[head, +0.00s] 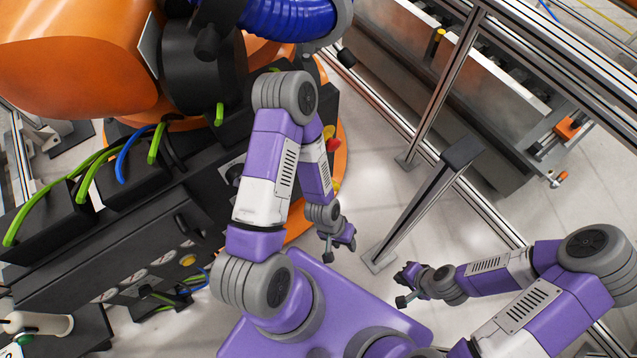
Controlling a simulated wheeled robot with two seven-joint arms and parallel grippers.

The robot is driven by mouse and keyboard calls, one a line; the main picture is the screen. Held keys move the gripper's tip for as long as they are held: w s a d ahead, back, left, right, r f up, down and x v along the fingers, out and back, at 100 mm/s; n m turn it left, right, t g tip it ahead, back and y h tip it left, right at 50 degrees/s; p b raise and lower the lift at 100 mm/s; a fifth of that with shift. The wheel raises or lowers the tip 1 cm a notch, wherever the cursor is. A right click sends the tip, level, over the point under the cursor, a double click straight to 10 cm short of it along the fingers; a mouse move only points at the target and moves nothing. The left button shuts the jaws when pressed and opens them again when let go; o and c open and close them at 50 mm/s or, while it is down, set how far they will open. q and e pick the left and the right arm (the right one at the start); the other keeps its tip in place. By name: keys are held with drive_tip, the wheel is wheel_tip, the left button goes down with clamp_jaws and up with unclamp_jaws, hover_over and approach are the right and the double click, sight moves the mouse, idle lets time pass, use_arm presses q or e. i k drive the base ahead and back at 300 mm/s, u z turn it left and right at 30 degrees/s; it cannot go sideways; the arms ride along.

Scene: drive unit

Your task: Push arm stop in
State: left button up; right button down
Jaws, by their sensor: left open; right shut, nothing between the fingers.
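A small red button (333,145) with yellow beside it shows at the right side of the orange robot arm's base, partly behind my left arm. A second red and yellow piece (334,187) is lower on that base. I cannot tell which of them is the arm stop, or whether it is in or out. My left gripper (339,249) is open and empty, below both red pieces in the picture and apart from them. My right gripper (402,286) is shut and empty, further right, over the floor beside the post and touching nothing that I can see.
The large orange robot arm (75,65) with a blue hose (290,18) fills the upper left. A black cabinet (140,235) with green cables and a yellow button (188,261) stands left. A metal post (425,205) stands near both grippers. Pale floor (375,180) is clear between.

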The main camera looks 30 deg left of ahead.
sight(332, 145)
drive_tip(key=u, duration=0.4)
drive_tip(key=k, duration=0.95)
drive_tip(key=u, duration=0.45)
drive_tip(key=i, duration=0.65)
drive_tip(key=z, duration=0.1)
